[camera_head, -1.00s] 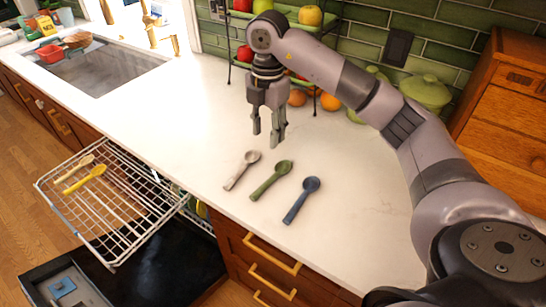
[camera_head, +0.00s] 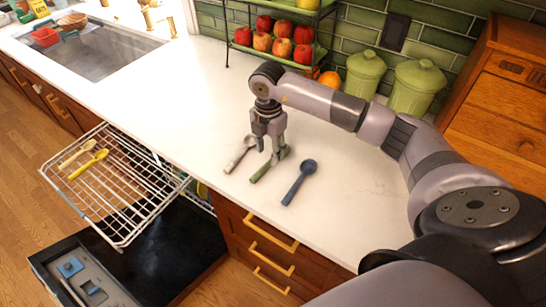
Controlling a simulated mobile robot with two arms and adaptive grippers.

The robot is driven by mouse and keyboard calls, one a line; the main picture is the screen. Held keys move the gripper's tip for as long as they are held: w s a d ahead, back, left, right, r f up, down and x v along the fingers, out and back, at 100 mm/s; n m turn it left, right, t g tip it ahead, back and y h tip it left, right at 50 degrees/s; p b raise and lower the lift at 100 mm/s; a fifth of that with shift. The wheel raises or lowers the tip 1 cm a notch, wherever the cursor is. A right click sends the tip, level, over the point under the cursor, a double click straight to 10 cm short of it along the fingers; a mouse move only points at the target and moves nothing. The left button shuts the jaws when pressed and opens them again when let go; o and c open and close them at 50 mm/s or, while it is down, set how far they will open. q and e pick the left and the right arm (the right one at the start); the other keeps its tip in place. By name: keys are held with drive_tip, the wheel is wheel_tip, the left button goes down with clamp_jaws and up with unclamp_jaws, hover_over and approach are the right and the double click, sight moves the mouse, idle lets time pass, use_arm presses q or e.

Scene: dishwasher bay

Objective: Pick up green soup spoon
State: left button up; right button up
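The green soup spoon (camera_head: 262,170) lies on the white counter, between a light beige spoon (camera_head: 238,156) on its left and a dark blue spoon (camera_head: 297,186) on its right. My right gripper (camera_head: 268,155) is down at the green spoon, with its fingers apart near the bowl end. The fingers cover part of the spoon, and I cannot tell whether they touch it. My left gripper is out of view.
An open dishwasher rack (camera_head: 112,205) with two yellowish spoons stands below the counter at left. A fruit stand (camera_head: 283,57) and green canisters (camera_head: 415,86) are at the back. A wooden cabinet (camera_head: 505,110) stands at right. The counter left of the spoons is clear.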

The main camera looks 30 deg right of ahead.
sight(269, 161)
wheel_tip(269, 161, down, 4)
drive_tip(key=shift+d+r+p, duration=0.15)
drive_tip(key=shift+r+p, duration=0.05)
drive_tip(key=shift+p, duration=0.4)
drive_tip(key=shift+s+f, duration=0.1)
drive_tip(key=shift+f, duration=0.1)
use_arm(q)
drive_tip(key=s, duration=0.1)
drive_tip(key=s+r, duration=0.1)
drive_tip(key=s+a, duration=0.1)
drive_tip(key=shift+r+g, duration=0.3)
use_arm(e)
drive_tip(key=shift+c, duration=0.4)
drive_tip(key=c, duration=0.4)
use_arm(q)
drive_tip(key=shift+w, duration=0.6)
use_arm(e)
clamp_jaws()
